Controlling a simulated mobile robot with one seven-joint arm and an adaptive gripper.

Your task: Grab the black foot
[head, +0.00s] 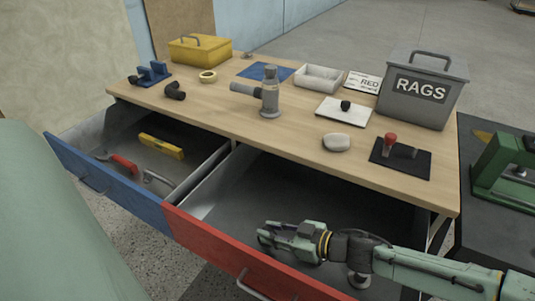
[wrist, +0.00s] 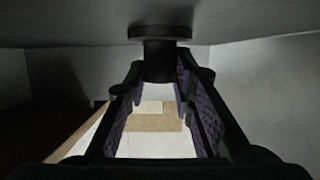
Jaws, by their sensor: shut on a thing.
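The black foot (wrist: 160,33) shows in the wrist view as a flat dark disc with a short, thick stem. The stem sits between the fingertips of my gripper (wrist: 160,72), which is shut on it. The disc is at or very near a grey surface at the top of that view; I cannot tell whether they touch. In the head view my gripper (head: 268,237) is over the open red-fronted drawer (head: 235,250). I cannot make out the foot there.
The blue-fronted drawer (head: 95,180) is also open, with a yellow level (head: 160,146) and red-handled tool (head: 125,165). The wooden workbench (head: 225,115) carries a grey rags bin (head: 423,90), yellow toolbox (head: 200,50) and grey fitting (head: 270,92). A green machine (head: 500,170) stands right.

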